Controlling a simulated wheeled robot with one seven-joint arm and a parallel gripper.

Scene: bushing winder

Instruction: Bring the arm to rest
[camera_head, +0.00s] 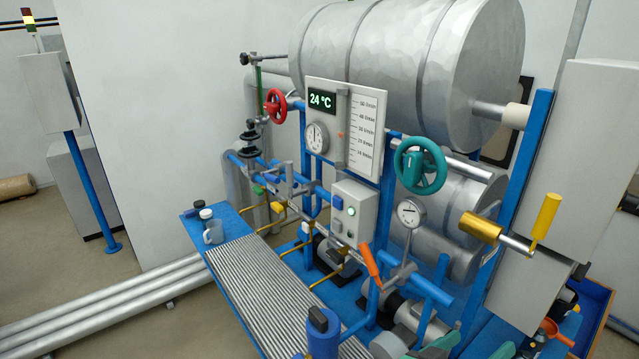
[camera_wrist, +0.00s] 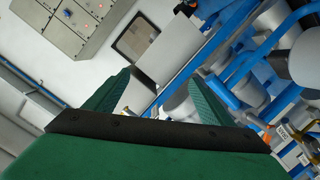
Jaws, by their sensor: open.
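My gripper (camera_wrist: 160,76) shows in the wrist view with its two green fingers spread apart and nothing between them. The wrist view is tilted. Beyond the fingers are blue frame bars and grey cylinders of the machine, with a white wall and a dark-framed window (camera_wrist: 137,36) to the left. No finger appears to touch anything.
The machine fills the middle and right of the head view: a large grey drum (camera_head: 385,45), a red handwheel (camera_head: 275,105), a teal handwheel (camera_head: 420,167), a yellow-handled crank (camera_head: 545,217) and an orange lever (camera_head: 370,264). A clear jug (camera_head: 213,232) stands on the blue bench.

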